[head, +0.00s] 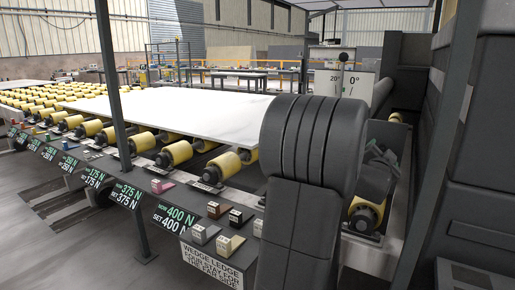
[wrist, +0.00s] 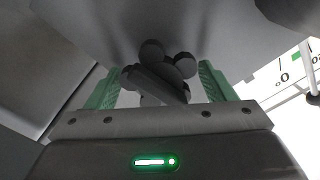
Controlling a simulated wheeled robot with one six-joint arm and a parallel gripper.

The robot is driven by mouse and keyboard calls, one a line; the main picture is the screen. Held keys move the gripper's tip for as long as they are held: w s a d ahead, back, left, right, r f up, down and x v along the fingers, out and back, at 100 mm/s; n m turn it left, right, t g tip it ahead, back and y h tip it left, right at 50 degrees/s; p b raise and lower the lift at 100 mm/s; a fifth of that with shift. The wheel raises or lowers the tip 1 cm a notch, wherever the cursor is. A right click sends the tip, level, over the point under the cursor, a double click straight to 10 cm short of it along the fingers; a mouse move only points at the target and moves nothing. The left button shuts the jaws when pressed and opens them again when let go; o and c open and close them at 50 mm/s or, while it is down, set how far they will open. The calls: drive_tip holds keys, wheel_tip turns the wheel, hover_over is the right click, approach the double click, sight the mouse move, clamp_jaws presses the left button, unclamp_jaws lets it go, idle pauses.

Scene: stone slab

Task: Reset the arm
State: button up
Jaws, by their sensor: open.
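My arm fills the middle right of the head view as a large dark ribbed joint and link. In the wrist view my gripper (wrist: 160,86) is open, with its two green ridged fingers apart. A dark shape with rounded lobes (wrist: 162,70) shows between and beyond the fingers. I cannot tell what it is or whether it touches them. In the head view my gripper cannot be made out clearly; my arm covers much of that area.
A white slab (head: 190,112) lies on yellow rollers (head: 178,153). Several small wedges, one pink (head: 161,186) and one brown (head: 217,209), stand on the ledge (head: 190,196) with force labels. A dark post (head: 112,85) stands at left. A gauge panel (head: 345,84) stands behind my arm.

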drive_tip(key=n+p, duration=0.2)
drive_tip(key=p, duration=0.1)
drive_tip(key=n+p, duration=0.2)
drive_tip(key=shift+r, duration=0.25)
drive_tip(key=n+p, duration=0.3)
drive_tip(key=p, duration=0.2)
drive_tip(key=shift+w+a+n, duration=0.1)
drive_tip(key=shift+n, duration=0.2)
drive_tip(key=shift+f+n+p, duration=0.15)
drive_tip(key=shift+n+p, duration=0.65)
drive_tip(key=shift+p, duration=0.25)
drive_tip(key=shift+f, duration=0.1)
